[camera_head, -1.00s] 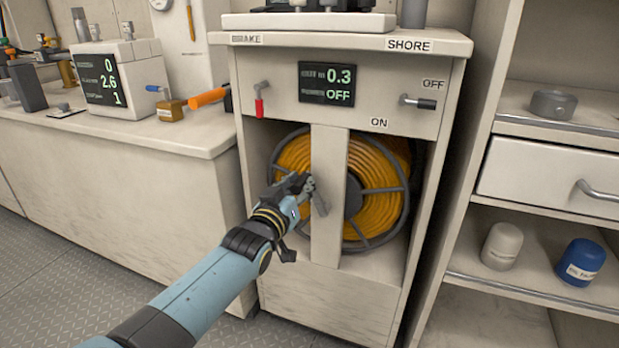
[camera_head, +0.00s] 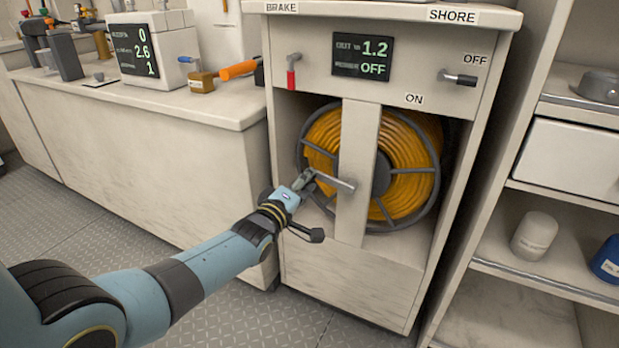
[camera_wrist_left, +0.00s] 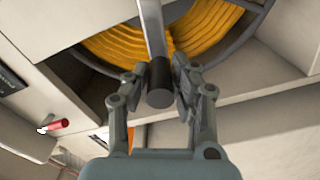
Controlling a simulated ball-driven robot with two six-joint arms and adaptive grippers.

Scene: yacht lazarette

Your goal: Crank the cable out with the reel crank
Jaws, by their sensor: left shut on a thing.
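The cable reel (camera_head: 412,170), wound with orange cable, sits in the white cabinet behind an upright post. The grey reel crank (camera_head: 335,182) crosses the front of the post, its handle end to the left. My left gripper (camera_head: 304,181) is at that end. In the left wrist view its two fingers (camera_wrist_left: 160,82) are shut around the dark crank handle (camera_wrist_left: 159,88). The display (camera_head: 362,56) above reads 1.2 and OFF. The red-gripped brake lever (camera_head: 291,73) hangs down under the BRAKE label. The shore switch (camera_head: 460,78) points right, near OFF. My right gripper is not in view.
A white counter (camera_head: 150,105) at left carries a display box (camera_head: 150,52) and an orange-handled tool (camera_head: 238,69). Shelves (camera_head: 540,270) at right hold a white jar (camera_head: 534,235) and a blue one (camera_head: 608,258). The grey floor in front is clear.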

